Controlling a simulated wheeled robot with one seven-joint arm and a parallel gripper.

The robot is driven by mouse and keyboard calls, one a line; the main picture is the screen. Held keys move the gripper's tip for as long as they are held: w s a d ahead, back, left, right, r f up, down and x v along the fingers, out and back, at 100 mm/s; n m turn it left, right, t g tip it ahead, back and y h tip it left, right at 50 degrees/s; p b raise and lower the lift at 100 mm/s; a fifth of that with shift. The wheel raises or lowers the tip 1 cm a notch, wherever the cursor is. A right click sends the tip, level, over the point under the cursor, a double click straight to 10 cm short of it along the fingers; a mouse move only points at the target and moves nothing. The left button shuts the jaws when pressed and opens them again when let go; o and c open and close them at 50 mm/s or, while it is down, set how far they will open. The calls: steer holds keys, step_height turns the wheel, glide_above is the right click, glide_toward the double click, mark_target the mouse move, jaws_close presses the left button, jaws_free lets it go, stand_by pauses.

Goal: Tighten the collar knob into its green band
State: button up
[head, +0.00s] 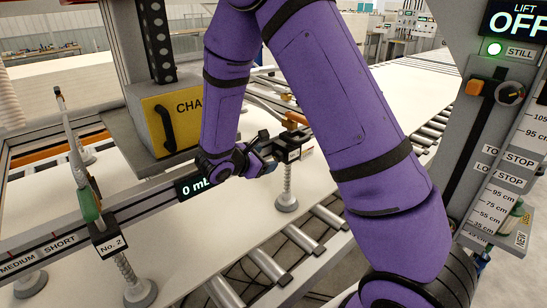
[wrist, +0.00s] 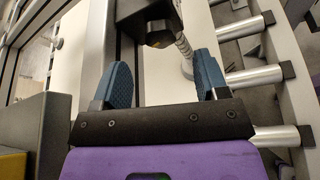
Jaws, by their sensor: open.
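My gripper (head: 266,152) reaches rightward along the gantry beam, beside a dark collar block (head: 291,147) above a suction cup stem. In the wrist view my gripper (wrist: 163,78) is open, with its two blue ribbed fingers apart and nothing between them. A black faceted knob (wrist: 160,36) on the collar is just beyond the fingertips, roughly centred between them and apart from them. I cannot make out a green band on the collar; the knob's markings are too dark or hidden. In the head view my gripper and arm partly cover the knob.
The gantry beam (head: 140,203) carries a "0 mb" display (head: 195,184) and a "No. 2" collar (head: 108,241) with a green-handled lever (head: 88,205). A yellow-faced box (head: 174,115) stands behind my forearm. A white sheet (head: 200,240) and rollers (head: 300,240) lie below. A control column (head: 490,130) is right.

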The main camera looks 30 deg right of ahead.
mark_target(276, 157)
steer(key=shift+x, duration=2.7)
steer(key=shift+c, duration=0.2)
steer(key=c, duration=0.9)
